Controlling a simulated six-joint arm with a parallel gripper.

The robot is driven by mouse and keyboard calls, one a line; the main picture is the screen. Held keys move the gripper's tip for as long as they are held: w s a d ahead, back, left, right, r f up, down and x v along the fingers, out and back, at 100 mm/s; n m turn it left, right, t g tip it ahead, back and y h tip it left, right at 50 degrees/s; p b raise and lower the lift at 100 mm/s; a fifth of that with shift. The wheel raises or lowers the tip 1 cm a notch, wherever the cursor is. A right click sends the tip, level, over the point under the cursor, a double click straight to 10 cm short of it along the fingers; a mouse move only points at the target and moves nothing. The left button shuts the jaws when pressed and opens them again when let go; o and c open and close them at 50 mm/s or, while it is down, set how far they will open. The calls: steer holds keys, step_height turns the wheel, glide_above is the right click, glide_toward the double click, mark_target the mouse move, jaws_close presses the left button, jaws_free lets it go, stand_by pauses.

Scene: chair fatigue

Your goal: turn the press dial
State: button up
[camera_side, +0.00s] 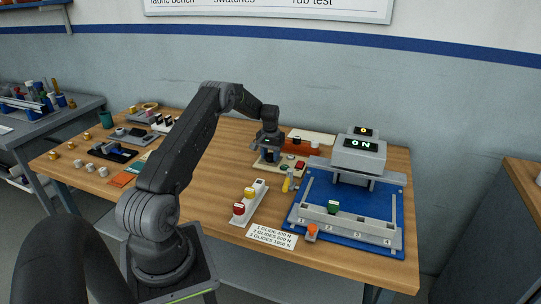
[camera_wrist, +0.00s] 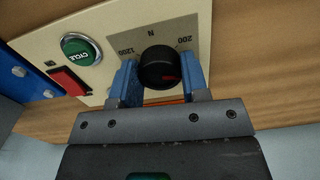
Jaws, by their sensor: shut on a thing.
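In the side view my gripper (camera_side: 269,153) is over the cream control panel (camera_side: 262,166) and hides the dial. The grey press (camera_side: 358,158) stands to the right on a blue base, its display reading 0 N.
A green CYCLE button (camera_wrist: 80,50) and a red switch (camera_wrist: 69,80) are beside the dial. A card (camera_side: 272,236) lists glides and loads. A tray (camera_side: 250,205) holds red and yellow-topped pieces. A green piece (camera_side: 333,207) is on the press's front rail. Small parts crowd the table's left.

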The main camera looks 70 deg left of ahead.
mark_target(271, 155)
steer(key=o, duration=0.9)
step_height(271, 155, up, 14)
steer(key=shift+f, duration=0.1)
